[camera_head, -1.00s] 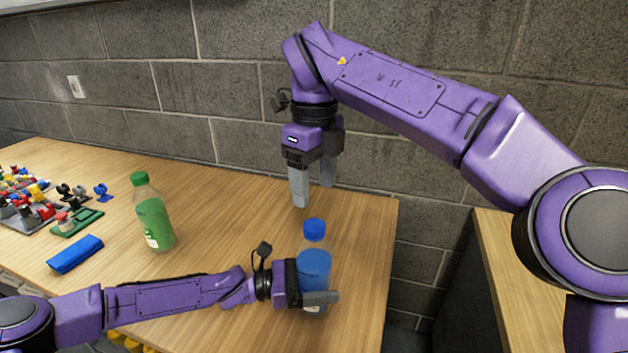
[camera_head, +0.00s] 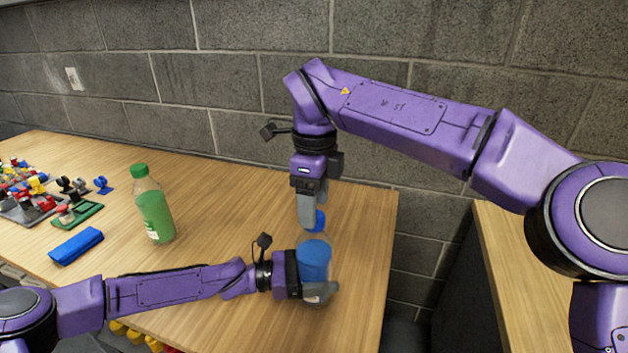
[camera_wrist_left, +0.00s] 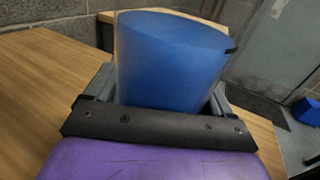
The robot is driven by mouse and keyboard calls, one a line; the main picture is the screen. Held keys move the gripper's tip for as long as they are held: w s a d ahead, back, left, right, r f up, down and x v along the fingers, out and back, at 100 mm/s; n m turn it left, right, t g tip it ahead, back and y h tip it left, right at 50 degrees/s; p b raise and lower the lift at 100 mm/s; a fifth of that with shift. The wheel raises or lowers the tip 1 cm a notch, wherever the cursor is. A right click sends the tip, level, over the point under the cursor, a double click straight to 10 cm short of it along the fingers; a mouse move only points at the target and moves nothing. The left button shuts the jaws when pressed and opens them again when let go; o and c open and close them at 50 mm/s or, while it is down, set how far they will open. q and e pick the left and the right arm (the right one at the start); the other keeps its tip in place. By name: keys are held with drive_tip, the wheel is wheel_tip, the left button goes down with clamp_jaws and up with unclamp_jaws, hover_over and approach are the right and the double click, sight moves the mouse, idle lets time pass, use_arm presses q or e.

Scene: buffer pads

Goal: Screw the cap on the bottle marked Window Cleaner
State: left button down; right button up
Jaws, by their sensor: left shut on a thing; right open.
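A clear bottle of blue liquid (camera_head: 314,262) stands near the table's right end; its marking cannot be read. My left gripper (camera_head: 318,290) is shut on its lower body, and the left wrist view shows the blue bottle (camera_wrist_left: 170,62) between the fingers. A blue cap (camera_head: 319,221) is at the top of this bottle. My right gripper (camera_head: 311,212) points down at the cap, its fingers open and beside it. The near finger partly hides the cap, so contact and how the cap sits cannot be told.
A bottle of green liquid with a green cap (camera_head: 153,208) stands to the left. A blue case (camera_head: 76,246) and several small coloured parts (camera_head: 40,190) lie farther left. A grey block wall (camera_head: 240,80) is behind the table (camera_head: 230,205).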

drive_tip(key=shift+f, duration=1.05)
drive_tip(key=shift+c, duration=0.3)
drive_tip(key=c, duration=1.1)
drive_tip(key=m, duration=0.4)
drive_tip(key=shift+m, duration=0.3)
drive_tip(key=m, duration=0.6)
drive_tip(key=shift+m, duration=0.4)
drive_tip(key=o, duration=1.3)
drive_tip(key=shift+c, duration=0.2)
